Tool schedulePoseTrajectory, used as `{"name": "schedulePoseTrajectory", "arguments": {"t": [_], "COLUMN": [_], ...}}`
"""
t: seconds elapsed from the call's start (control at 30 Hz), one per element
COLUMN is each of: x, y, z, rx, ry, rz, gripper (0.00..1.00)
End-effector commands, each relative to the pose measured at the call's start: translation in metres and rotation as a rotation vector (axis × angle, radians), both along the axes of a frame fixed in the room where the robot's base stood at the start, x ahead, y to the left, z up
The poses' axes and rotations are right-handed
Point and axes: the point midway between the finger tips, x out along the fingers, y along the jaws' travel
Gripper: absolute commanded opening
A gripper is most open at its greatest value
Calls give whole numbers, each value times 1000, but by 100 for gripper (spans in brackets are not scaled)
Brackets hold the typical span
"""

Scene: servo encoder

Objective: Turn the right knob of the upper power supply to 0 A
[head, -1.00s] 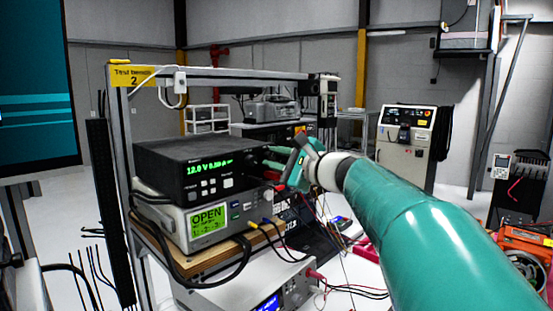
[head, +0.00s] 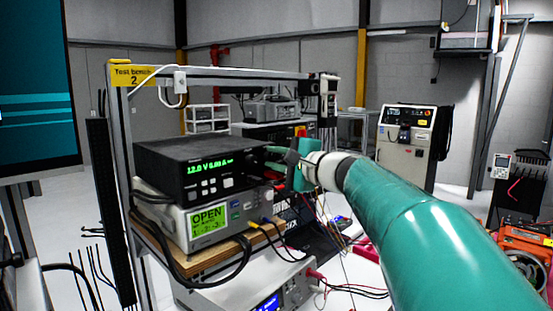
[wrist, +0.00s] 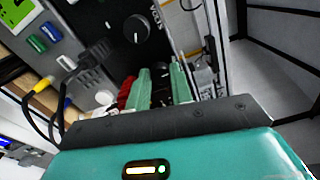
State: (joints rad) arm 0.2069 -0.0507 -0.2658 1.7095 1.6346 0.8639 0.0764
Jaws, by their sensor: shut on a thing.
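The upper power supply (head: 205,165) is a black box on top of a grey meter. Its green display (head: 210,167) shows 12.0 V and a blurred current figure that looks close to 0 A. My gripper (head: 275,160) is at the right end of its front panel. In the wrist view my gripper (wrist: 163,80) has its two green fingers closed around the right knob (wrist: 161,70), which is mostly hidden between them. Another black knob (wrist: 135,29) with a white mark is free, farther up the panel in that view.
The grey meter (head: 208,220) below reads OPEN on its green screen. Red and green terminals (wrist: 125,92) are close beside the fingers. Yellow and black leads (head: 262,226) hang in front of the meter. A bench frame post (head: 126,190) stands at the left.

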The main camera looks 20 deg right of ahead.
Motion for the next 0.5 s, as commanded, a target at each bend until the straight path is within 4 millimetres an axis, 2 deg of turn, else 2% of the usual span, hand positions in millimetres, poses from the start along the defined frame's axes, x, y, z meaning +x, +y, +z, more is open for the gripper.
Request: {"name": "schedulePoseTrajectory", "arguments": {"t": [0.17,0.2,0.27,0.3,0.5], "x": [0,0,0,0,0], "y": [0,0,0,0,0], "z": [0,0,0,0,-1], "rx": [1,1,1,1,1], "ry": [1,1,1,1,3], "rz": [0,0,0,0,0], "gripper": [0,30,42,44,44]}}
